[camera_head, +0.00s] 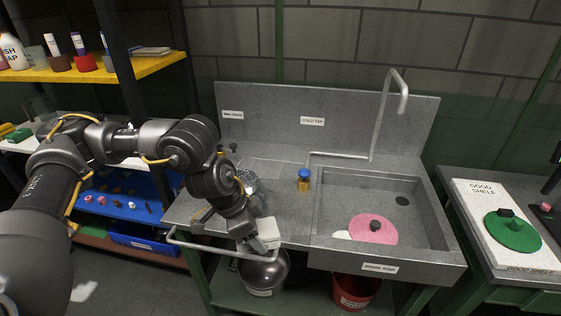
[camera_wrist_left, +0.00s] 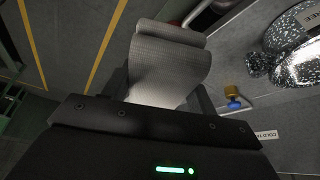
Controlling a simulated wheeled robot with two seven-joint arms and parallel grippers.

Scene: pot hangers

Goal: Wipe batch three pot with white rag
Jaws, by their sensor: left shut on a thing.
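My left gripper (camera_head: 250,238) is shut on a white rag (camera_head: 266,232) at the front left of the sink counter. In the left wrist view the rag (camera_wrist_left: 168,62) hangs folded between the fingers of the gripper (camera_wrist_left: 163,103). A black-and-white speckled pot (camera_head: 248,181) stands on the counter behind my left wrist, mostly hidden. The left wrist view shows speckled ware (camera_wrist_left: 298,28) at its upper right, with a label ending in "REE". The rag looks apart from it. My right gripper is out of view.
A grey sink (camera_head: 345,195) holds a pink lid (camera_head: 372,232). A brass valve with a blue knob (camera_head: 304,175) stands left of the basin. A rail (camera_head: 205,246) runs along the counter front. A metal pot (camera_head: 268,270) and red bucket (camera_head: 355,292) sit below. A green lid (camera_head: 520,235) lies right.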

